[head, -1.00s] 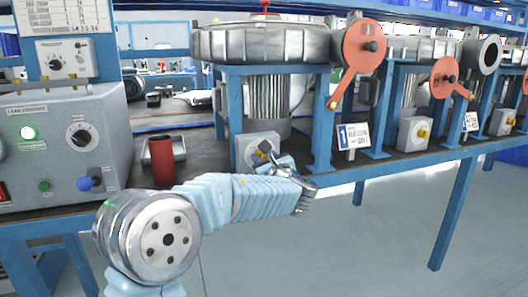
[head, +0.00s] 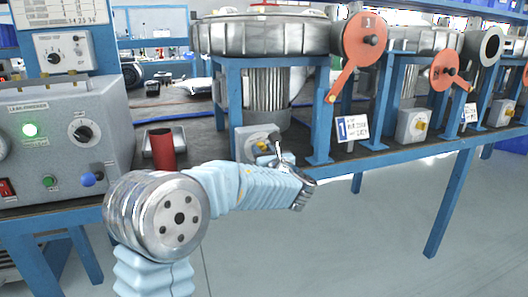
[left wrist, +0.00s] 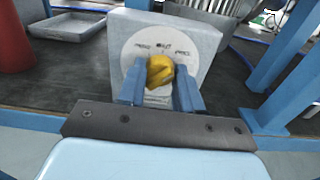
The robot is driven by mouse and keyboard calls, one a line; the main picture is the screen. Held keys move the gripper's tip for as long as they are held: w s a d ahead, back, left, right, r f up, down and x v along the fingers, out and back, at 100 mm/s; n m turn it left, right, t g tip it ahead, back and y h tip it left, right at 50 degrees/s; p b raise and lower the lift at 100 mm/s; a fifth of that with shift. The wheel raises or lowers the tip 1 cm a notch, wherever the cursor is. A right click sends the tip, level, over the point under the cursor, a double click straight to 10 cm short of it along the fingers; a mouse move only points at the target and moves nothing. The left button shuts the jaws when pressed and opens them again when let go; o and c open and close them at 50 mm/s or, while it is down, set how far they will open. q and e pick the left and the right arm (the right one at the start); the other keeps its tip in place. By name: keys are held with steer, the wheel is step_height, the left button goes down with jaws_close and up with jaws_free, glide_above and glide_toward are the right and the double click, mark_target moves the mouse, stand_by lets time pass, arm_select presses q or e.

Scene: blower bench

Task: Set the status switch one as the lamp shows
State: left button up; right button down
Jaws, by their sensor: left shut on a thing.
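The status switch one is a grey box with a yellow knob on a round pale dial, below the first blower (head: 262,40) and left of the sign marked 1. In the left wrist view the yellow knob (left wrist: 160,72) sits between the two blue fingers of my left gripper (left wrist: 160,92), which is shut on it. In the head view my left gripper (head: 277,155) is at the switch box (head: 250,136) and partly hides it. The dial's lettering is too small to read surely. My right gripper is not in view.
The grey control panel (head: 65,110) with knobs and buttons stands at left. A red cylinder (head: 162,149) and a grey tray (head: 180,141) stand between it and the switch. More blowers and switch boxes (head: 412,124) line the bench to the right.

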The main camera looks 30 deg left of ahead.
arm_select(q)
steer(key=o, duration=1)
steer(key=shift+o, duration=0.2)
steer(key=b+v, duration=0.1)
steer(key=v, duration=1.3)
steer(key=shift+a+f, duration=0.1)
steer(key=shift+f, duration=0.05)
